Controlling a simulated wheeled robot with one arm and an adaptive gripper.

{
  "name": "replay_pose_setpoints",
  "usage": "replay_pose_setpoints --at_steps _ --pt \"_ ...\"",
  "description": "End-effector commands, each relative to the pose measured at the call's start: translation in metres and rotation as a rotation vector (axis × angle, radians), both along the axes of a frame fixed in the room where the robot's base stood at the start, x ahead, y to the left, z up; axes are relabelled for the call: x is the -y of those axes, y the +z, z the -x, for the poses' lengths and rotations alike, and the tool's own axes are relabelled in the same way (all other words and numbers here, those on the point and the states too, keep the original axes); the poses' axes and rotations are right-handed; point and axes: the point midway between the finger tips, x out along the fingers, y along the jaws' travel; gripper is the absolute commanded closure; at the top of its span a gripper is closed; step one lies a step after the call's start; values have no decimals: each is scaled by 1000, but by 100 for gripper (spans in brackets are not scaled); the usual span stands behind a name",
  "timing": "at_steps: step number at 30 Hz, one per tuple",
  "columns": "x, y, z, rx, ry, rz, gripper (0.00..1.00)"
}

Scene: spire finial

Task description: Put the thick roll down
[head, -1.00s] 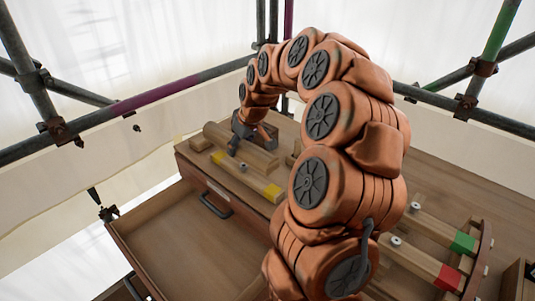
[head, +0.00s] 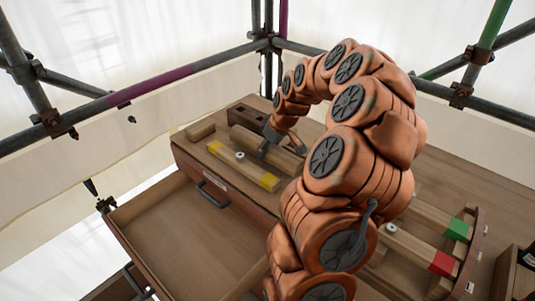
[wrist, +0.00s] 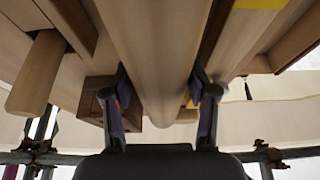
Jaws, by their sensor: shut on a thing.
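The thick roll (head: 243,135) is a plain, pale wooden cylinder over the bench top, behind the yellow-ended bar (head: 240,164). My gripper (head: 277,142) reaches down on it from above. In the wrist view the roll (wrist: 155,45) runs lengthwise between the two fingers of my gripper (wrist: 163,78), which are shut on its sides. In the head view my gripper and wrist hide part of the roll. I cannot tell whether its underside touches the bench.
A short wooden cylinder (head: 200,131) lies at the bench's left end. A dark wooden box (head: 252,115) stands behind the roll. An open, empty drawer (head: 180,232) juts out in front. Bars with green (head: 457,229) and red (head: 442,263) ends lie right. Scaffold poles surround the bench.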

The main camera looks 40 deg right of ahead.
Motion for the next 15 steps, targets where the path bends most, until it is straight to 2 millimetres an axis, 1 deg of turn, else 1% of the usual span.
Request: replay_pose_setpoints --at_steps 3,6,15 --pt "0 -16 0 -2 -1 -2 98" --pt "0 -27 1 -1 -1 -2 98" --pt "0 -30 0 2 -1 0 98"
